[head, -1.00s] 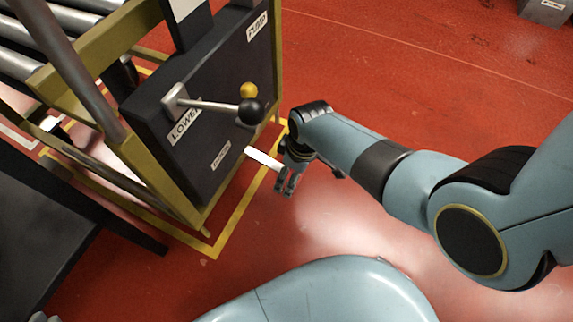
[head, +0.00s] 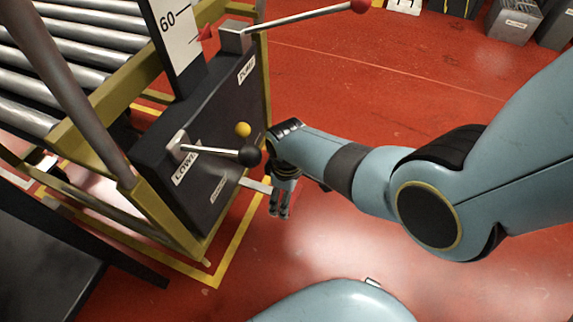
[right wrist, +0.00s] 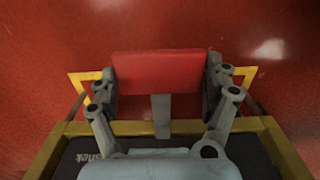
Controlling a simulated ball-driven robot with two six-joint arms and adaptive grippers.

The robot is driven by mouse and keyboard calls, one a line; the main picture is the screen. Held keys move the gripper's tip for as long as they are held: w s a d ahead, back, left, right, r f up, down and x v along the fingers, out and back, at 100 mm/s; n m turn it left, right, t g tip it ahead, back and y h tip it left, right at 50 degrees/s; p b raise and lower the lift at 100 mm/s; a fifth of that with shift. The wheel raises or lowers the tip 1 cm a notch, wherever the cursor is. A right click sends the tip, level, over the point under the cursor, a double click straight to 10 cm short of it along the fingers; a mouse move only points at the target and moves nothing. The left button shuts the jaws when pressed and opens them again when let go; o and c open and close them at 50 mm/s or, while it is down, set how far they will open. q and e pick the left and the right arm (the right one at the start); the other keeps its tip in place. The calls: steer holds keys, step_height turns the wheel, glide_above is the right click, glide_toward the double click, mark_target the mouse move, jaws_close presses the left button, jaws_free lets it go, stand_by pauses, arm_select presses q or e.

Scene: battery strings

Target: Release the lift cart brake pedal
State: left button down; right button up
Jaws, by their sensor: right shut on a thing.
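The lift cart (head: 185,165) stands at the left with a dark front panel. Its brake pedal (head: 253,185) shows in the head view as a short pale bar coming out low from the panel. My right gripper (head: 279,208) is at the bar's outer end and hides the pad. In the right wrist view, the red pedal pad (right wrist: 157,72) on a grey stem (right wrist: 161,116) lies between the two fingers of my right gripper (right wrist: 160,88), which is shut on it. My left gripper is not in view.
Above the pedal, a lower lever with a black knob (head: 250,153) sticks out, with a yellow knob (head: 242,129) near it. A pump lever with a red knob (head: 360,6) is higher up. A dark table (head: 45,245) is at lower left.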

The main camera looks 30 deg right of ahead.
steer(key=shift+w+r, duration=0.1)
steer(key=shift+w, duration=0.05)
steer(key=o, duration=1.6)
steer(key=shift+c, duration=0.2)
step_height(320, 180, up, 12)
